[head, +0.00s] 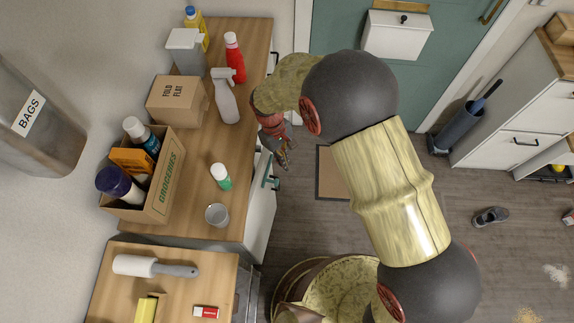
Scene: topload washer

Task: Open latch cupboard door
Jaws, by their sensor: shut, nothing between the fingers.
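The cupboard (260,210) is white with a wooden top and stands left of my arm, seen steeply from above. A green latch handle (270,172) sticks out from its front, on the side facing my arm. The door face is seen almost edge-on, so I cannot tell whether it stands ajar. My gripper (284,163) points down in front of the cupboard, just above and to the right of the handle in the picture. Its fingers are shut and empty. I cannot tell whether they touch the handle.
The cupboard top holds a box of bottles (170,185), a cardboard box (177,99), a spray bottle (226,97), a red bottle (235,58) and a glass (216,215) near the front edge. A mat (330,175) lies on the floor; open floor extends right, with a shoe (490,216).

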